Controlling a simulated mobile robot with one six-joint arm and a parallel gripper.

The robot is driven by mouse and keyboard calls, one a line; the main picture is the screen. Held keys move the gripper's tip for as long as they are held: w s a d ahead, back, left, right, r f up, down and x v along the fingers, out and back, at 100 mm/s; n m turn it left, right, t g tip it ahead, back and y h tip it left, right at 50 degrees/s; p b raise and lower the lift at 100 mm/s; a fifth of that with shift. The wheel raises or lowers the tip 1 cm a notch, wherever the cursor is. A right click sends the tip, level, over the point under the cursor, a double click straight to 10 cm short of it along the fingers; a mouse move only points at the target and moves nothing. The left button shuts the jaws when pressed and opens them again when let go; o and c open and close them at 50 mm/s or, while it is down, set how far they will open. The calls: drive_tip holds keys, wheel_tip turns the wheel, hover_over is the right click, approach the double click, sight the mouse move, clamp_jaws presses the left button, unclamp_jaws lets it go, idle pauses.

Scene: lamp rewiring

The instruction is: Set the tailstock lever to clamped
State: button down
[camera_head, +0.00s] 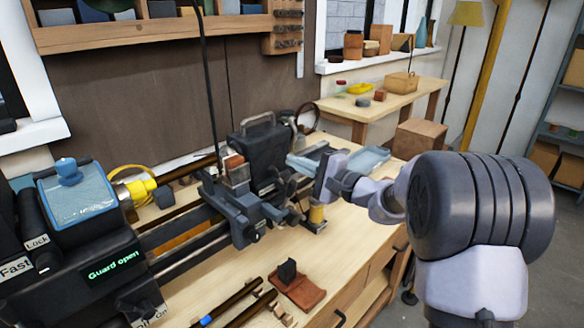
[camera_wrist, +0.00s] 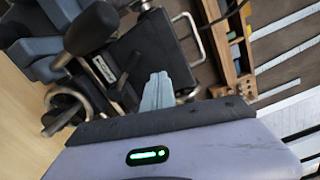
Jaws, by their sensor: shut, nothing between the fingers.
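The tailstock (camera_head: 262,155) is the dark block with a grey carry handle at the right end of the lathe; it also shows in the wrist view (camera_wrist: 150,45). A thick black handle (camera_wrist: 92,30) stands out beside it there and a thin dark lever (camera_wrist: 128,72) lies against its face. I cannot tell for sure which is the clamp lever, nor its setting. My gripper (camera_head: 300,160) is at the tailstock's right side, shut and empty. In the wrist view its pale fingertips (camera_wrist: 158,80) point at the tailstock, close to the thin lever; contact cannot be told.
The lathe's control box (camera_head: 95,265) at left reads "Guard open". A brass-coloured cylinder (camera_head: 317,213) is below my gripper. A dark block on a red-brown base (camera_head: 298,290) is on the bench front. A blue tray (camera_head: 365,160) lies behind my wrist.

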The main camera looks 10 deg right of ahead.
drive_tip(key=d+p+v, duration=0.1)
drive_tip(key=p+v, duration=0.1)
drive_tip(key=v, duration=0.8)
drive_tip(key=shift+w+r, duration=0.3)
drive_tip(key=shift+r, duration=0.1)
drive_tip(key=shift+d, duration=0.15)
